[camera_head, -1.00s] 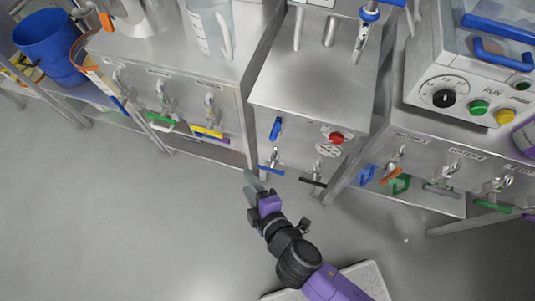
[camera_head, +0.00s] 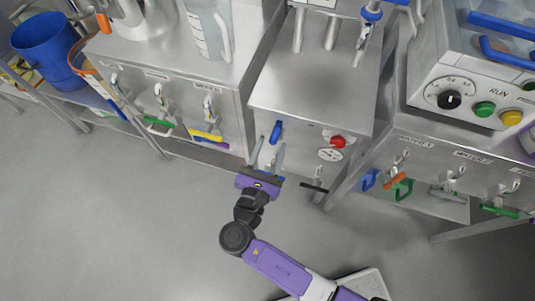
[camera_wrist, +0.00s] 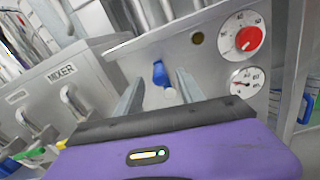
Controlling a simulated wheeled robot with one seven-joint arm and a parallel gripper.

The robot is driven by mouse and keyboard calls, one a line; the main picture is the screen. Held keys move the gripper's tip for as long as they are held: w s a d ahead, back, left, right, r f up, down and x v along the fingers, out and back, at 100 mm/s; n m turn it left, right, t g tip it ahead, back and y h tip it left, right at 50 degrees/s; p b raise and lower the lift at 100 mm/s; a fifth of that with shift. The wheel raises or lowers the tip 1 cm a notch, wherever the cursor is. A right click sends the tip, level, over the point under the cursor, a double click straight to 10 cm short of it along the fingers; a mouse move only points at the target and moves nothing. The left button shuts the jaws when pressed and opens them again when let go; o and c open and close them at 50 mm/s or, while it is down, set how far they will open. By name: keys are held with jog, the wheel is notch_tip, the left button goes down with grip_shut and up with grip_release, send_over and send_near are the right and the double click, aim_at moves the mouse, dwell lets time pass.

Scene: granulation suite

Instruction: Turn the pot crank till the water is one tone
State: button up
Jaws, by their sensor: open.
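My gripper (camera_head: 268,146) is open, with its two fingers pointing at the front of the middle steel cabinet (camera_head: 310,88). A blue handle (camera_head: 276,131) on that front shows just beyond the fingertips. In the wrist view the blue handle (camera_wrist: 161,74) appears between the fingers, with a pale part below it. I cannot tell how deep it lies between them, and no grip shows. No label marks it as the pot crank. I cannot make out the pot or any water.
A red knob (camera_head: 337,141) and a round dial (camera_head: 330,155) are right of the handle. A black-handled valve (camera_head: 315,186) sticks out below. Left stands a bench with several coloured taps and a clear jug (camera_head: 209,28). The floor at left is clear.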

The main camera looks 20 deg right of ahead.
aim_at(276, 133)
jog(key=shift+x, duration=2.7)
jog(key=shift+c, duration=0.3)
grip_shut()
